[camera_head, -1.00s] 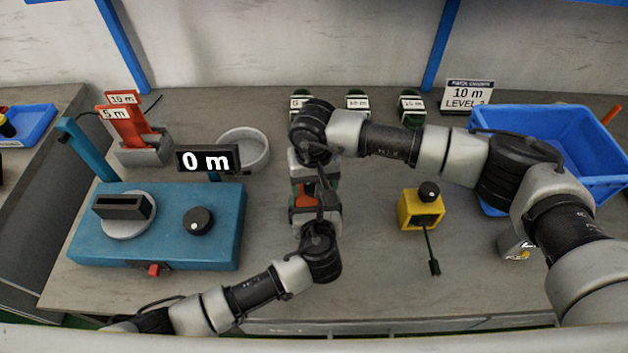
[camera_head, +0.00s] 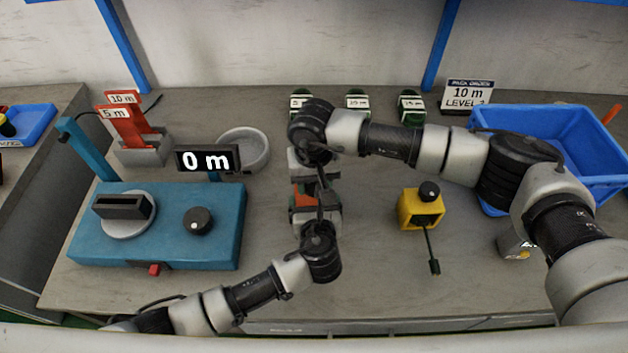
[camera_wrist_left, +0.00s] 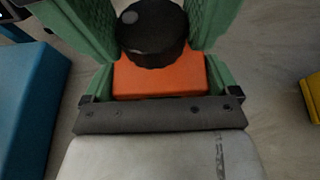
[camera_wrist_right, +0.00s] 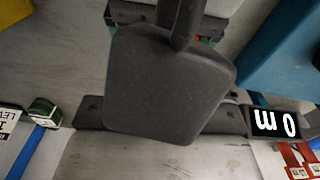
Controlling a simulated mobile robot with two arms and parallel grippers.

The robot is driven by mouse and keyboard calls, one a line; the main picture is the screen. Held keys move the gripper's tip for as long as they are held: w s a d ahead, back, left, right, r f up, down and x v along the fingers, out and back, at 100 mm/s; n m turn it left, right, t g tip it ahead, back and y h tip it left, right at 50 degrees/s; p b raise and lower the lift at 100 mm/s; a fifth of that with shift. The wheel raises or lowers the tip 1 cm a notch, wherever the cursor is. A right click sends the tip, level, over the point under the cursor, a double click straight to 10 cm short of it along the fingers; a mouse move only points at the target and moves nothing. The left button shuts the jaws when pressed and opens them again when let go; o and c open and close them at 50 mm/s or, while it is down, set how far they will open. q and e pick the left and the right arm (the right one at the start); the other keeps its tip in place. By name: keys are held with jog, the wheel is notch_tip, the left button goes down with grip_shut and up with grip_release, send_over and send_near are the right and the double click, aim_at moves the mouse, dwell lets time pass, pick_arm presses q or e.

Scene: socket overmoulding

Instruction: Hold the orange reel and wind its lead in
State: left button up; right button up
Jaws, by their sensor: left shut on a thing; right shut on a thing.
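The orange reel (camera_head: 302,196) is mostly hidden between my two grippers in the middle of the bench. In the left wrist view its orange body (camera_wrist_left: 155,82) and round black knob (camera_wrist_left: 152,35) show between green fingers. My left gripper (camera_head: 312,212) reaches it from the near side and is shut on it. A dark block (camera_wrist_right: 168,88) covers the middle of the right wrist view.
A yellow reel (camera_head: 420,210) with knob and hanging lead stands to the right. The blue machine (camera_head: 170,250) with its display (camera_head: 208,160) reading 0 m is left, a grey round dish (camera_head: 262,160) behind. A blue bin (camera_head: 590,190) is at right.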

jog(key=shift+m, duration=0.4)
jog(key=shift+w+m, duration=0.1)
jog(key=shift+m, duration=2.5)
jog(key=shift+d, duration=0.1)
jog(key=o, duration=0.9)
jog(key=shift+o, duration=0.2)
jog(key=shift+r, duration=0.1)
notch_tip(320, 180, up, 12)
jog(key=shift+s, duration=0.2)
